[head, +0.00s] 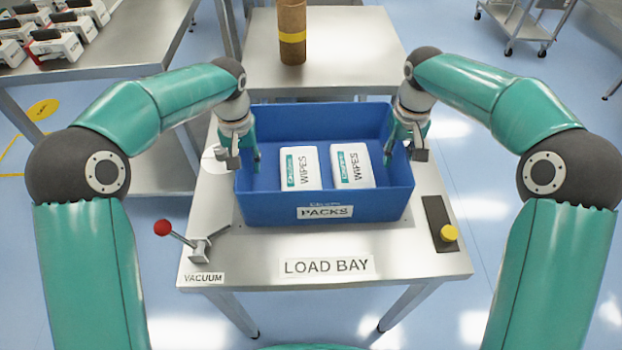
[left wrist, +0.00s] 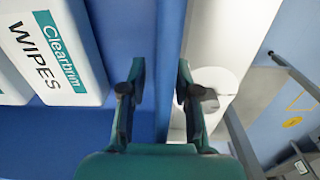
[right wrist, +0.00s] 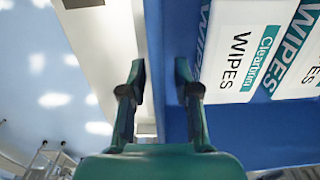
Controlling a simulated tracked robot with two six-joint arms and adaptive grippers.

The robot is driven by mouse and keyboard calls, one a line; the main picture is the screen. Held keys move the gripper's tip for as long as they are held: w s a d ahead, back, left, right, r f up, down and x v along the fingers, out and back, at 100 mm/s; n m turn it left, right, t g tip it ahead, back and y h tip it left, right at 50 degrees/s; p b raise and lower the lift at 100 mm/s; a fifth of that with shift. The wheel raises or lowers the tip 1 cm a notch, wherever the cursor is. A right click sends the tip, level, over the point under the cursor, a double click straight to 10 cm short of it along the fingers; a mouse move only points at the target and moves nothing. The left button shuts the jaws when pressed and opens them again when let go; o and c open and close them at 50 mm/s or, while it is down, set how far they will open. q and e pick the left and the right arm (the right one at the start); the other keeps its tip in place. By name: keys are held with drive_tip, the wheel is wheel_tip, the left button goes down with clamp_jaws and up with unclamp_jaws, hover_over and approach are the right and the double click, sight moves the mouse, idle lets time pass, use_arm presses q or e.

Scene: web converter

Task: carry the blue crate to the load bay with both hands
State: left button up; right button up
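The blue crate (head: 285,209), marked PACKS, is upright over the steel load bay table (head: 265,247), behind the LOAD BAY label (head: 327,266). It appears to rest on the tabletop. Two white wipes packs (head: 299,167) (head: 352,165) lie inside it. Contact of the inner fingers is hard to see.
A lever with a red knob (head: 162,228) stands at the table's front left, by a VACUUM label. A yellow button (head: 448,233) sits at the right. Behind is a steel table (head: 340,60) with a brown roll (head: 292,32). A side table with several packs stands at the upper left.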

use_arm(q)
wheel_tip(320, 180, up, 12)
drive_tip(key=shift+f, duration=0.25)
drive_tip(key=shift+r, duration=0.15)
use_arm(e)
drive_tip(key=shift+r, duration=0.25)
wheel_tip(320, 180, up, 11)
drive_tip(key=shift+r, duration=0.2)
idle(0.5)
